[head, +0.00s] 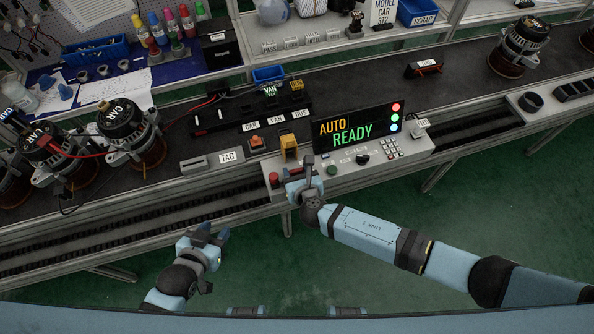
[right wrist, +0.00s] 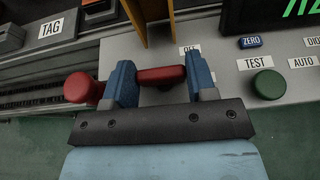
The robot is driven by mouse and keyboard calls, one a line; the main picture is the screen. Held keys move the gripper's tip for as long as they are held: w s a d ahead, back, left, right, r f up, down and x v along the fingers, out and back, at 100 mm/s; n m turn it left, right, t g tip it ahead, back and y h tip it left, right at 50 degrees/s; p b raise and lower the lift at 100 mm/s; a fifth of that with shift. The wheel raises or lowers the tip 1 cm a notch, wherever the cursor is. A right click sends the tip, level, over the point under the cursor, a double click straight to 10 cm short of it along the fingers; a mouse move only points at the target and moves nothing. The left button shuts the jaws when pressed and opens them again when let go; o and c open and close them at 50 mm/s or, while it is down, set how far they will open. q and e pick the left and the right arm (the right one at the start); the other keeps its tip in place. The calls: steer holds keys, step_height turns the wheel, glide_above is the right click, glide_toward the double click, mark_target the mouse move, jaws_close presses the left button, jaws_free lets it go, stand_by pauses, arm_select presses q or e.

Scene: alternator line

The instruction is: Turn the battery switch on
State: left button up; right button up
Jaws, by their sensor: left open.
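The battery switch shows in the right wrist view as a red handle (right wrist: 161,75), lying crosswise on the grey panel. A partly covered OFF label is just above it. My right gripper (right wrist: 160,82) is over the panel with its blue fingers apart, one at each end of the red handle; I cannot tell whether they press on it. In the head view my right gripper (head: 300,183) covers the switch at the panel's front left. My left gripper (head: 214,236) is open and empty, low in front of the conveyor, away from the panel.
A red mushroom button (right wrist: 80,87) is close left of my right fingers, and a green TEST button (right wrist: 268,84) is to their right. A yellow upright part (head: 289,147) stands just behind. The display (head: 358,130) reads AUTO READY. Alternators (head: 133,134) stand at left.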

steer(key=o, duration=0.4)
steer(key=shift+s, duration=0.1)
steer(key=v, duration=1.3)
steer(key=shift+s+d+r, duration=0.1)
steer(key=shift+s, duration=0.25)
